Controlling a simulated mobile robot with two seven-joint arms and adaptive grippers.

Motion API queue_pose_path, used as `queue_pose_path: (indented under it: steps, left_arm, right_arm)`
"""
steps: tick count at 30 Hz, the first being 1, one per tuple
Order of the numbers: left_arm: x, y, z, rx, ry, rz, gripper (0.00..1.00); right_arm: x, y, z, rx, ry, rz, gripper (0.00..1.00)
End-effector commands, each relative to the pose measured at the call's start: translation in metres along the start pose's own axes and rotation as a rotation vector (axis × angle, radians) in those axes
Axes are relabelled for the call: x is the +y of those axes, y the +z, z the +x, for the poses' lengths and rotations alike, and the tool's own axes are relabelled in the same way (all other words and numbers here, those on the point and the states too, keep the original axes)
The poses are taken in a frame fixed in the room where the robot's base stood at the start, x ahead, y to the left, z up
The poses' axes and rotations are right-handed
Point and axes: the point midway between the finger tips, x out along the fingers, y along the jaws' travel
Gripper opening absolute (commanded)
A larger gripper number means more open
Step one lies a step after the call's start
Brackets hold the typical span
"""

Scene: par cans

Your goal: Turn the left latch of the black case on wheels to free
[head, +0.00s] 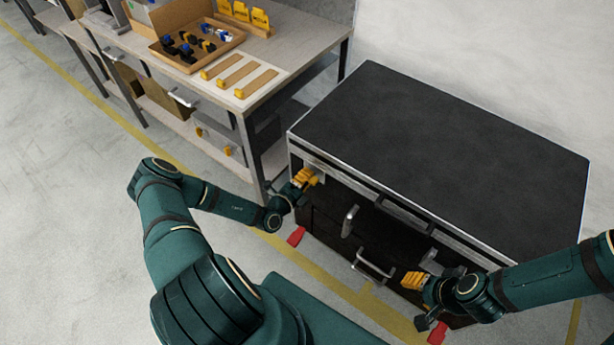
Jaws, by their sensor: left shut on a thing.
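The black case (450,150) stands on the floor at the right, with a dark flat top and metal edges. My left gripper (309,177) has its yellow fingers at the left end of the case's front, just under the lid edge. It is shut on the left latch there, which the fingers mostly hide, so its angle cannot be told. My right gripper (408,280) is low in front of the case's right part; its yellow fingers are too small to tell whether they are open or shut.
A metal handle (349,221) and a lower bar handle (373,269) stick out from the case front. Red pedals (296,236) sit low at the case's front. A workbench (290,50) with a parts tray (240,38) stands close behind left. Floor at left is clear.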

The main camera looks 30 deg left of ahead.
Motion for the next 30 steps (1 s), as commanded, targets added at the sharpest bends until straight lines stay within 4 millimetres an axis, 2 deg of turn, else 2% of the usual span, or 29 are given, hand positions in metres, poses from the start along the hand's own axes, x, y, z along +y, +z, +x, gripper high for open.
queue_pose_path:
  steps: [9,24,25,27,30]
  left_arm:
    - [-0.0002,-0.0004,0.0008,0.001,-0.002,-0.1,0.0]
    - [-0.0004,-0.0005,0.001,0.001,-0.003,-0.115,0.0]
    - [-0.0004,-0.0005,0.001,0.001,-0.003,-0.115,0.27]
    - [-0.0003,-0.0005,0.0009,0.001,-0.002,-0.114,0.46]
    - [0.0,-0.0004,0.0006,0.001,-0.002,-0.114,0.46]
  right_arm:
    - [0.0003,-0.0003,0.0007,0.001,0.0,0.0,0.47]
    - [0.0003,-0.0003,0.0007,0.001,0.0,0.0,0.47]
    - [0.0003,-0.0003,0.0007,0.001,0.0,0.0,0.47]
    - [0.0003,-0.0003,0.0007,0.001,0.0,0.0,0.47]
    - [0.0003,-0.0003,0.0007,0.001,0.0,0.0,0.47]
